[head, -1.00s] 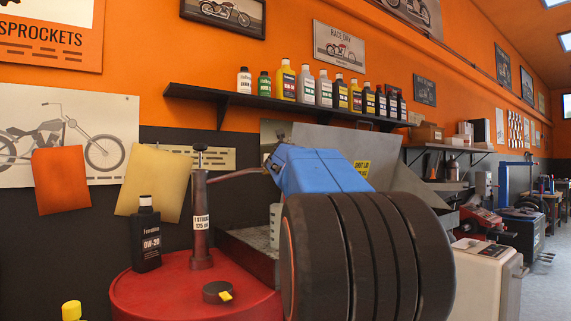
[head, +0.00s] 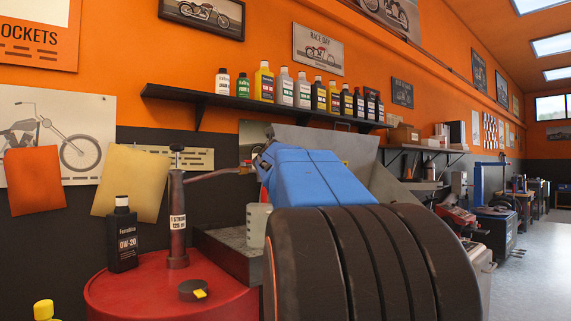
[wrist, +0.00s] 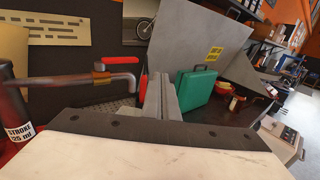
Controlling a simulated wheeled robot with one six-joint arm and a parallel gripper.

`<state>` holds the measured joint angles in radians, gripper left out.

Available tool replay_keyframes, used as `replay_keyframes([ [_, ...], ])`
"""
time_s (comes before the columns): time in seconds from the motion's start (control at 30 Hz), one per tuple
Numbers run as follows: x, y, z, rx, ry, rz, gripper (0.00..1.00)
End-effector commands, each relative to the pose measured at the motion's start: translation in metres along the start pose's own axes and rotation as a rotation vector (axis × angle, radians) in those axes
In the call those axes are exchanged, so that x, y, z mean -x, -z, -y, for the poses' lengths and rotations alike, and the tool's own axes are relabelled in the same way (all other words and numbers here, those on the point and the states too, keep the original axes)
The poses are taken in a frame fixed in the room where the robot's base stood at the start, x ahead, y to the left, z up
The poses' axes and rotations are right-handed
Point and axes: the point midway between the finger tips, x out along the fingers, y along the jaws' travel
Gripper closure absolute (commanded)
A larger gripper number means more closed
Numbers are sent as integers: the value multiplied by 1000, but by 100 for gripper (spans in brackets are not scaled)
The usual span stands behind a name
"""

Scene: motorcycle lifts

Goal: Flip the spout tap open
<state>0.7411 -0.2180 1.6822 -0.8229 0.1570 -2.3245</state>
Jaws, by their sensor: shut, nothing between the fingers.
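A hand pump (head: 177,215) stands upright on a red drum (head: 165,295), and its brown spout (head: 207,175) runs right. In the wrist view the spout (wrist: 55,81) ends in a brass-collared tap (wrist: 101,77) with a bent-down grey outlet. The tap's red lever (wrist: 122,60) lies above it, roughly along the spout. My gripper (wrist: 160,82) is shut and empty, just right of the outlet; a small gap shows between them in the picture, though depth is unclear. In the head view my arm hides the gripper and most of the tap. A translucent beaker (head: 258,224) stands below the spout end.
A black oil bottle (head: 122,238) and a dark cap with a yellow tab (head: 194,290) sit on the drum. A grey metal tray (head: 222,246) lies behind. In the wrist view a green case (wrist: 197,92) stands to the right. A bottle shelf (head: 250,103) hangs above.

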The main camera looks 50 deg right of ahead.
Motion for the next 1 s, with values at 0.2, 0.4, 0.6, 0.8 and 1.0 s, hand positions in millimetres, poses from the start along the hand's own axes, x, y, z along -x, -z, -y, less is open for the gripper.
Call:
replay_keyframes([
  [0.2,18,0,14,-2,2,1,100],
  [0.4,31,0,23,-2,2,1,100],
  [0.6,40,0,30,-1,1,0,100],
  [0.8,46,0,34,-1,1,1,100],
  [1.0,47,0,34,0,1,1,100],
])
